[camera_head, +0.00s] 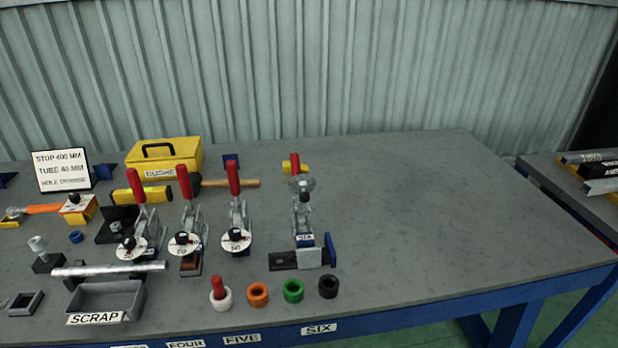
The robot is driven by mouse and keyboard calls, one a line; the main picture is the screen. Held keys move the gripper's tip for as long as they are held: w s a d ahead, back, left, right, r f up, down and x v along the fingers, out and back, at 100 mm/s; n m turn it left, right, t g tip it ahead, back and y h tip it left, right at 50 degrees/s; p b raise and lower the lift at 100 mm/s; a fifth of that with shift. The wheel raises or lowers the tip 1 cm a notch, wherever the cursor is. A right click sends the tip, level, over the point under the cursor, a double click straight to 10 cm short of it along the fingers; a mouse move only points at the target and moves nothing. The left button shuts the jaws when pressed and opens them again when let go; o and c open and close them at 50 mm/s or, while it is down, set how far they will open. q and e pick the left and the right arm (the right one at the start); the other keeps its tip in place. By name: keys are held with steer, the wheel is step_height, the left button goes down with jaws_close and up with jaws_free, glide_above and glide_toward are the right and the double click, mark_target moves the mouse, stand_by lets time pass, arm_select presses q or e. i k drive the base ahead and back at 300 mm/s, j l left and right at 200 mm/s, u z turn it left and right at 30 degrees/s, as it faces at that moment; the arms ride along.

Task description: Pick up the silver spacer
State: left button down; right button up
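Neither of my grippers shows in the head view. I cannot tell for sure which thing is the silver spacer. Silver-looking things are a long round tube (110,268) lying across the back of the scrap tray (107,300), a pale block (309,258) at the foot of the rightmost clamp, and a small pale cylinder (38,243) on a dark block at the left. A grey square hollow piece (27,303) lies left of the tray. A row of rings stands at the front: white (221,301) with a red peg, orange (258,295), green (293,291) and black (328,287).
Several red-handled toggle clamps (187,225) stand mid-table. A yellow toolbox (165,157), a hammer (225,183) and a sign (62,171) are behind. The grey tabletop (440,215) is clear to the right. A second table (590,175) stands beyond a gap.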

mark_target(37, 243)
steer(key=u, duration=1.55)
steer(key=i+j, duration=0.15)
steer(key=j, duration=0.2)
steer(key=i+j+z, duration=0.15)
steer(key=i+j, duration=0.2)
steer(key=j, duration=0.3)
steer(key=i+j+z, duration=0.1)
steer(key=j, duration=0.25)
steer(key=i+j+z, duration=0.1)
steer(key=j, duration=0.3)
steer(key=i, duration=0.1)
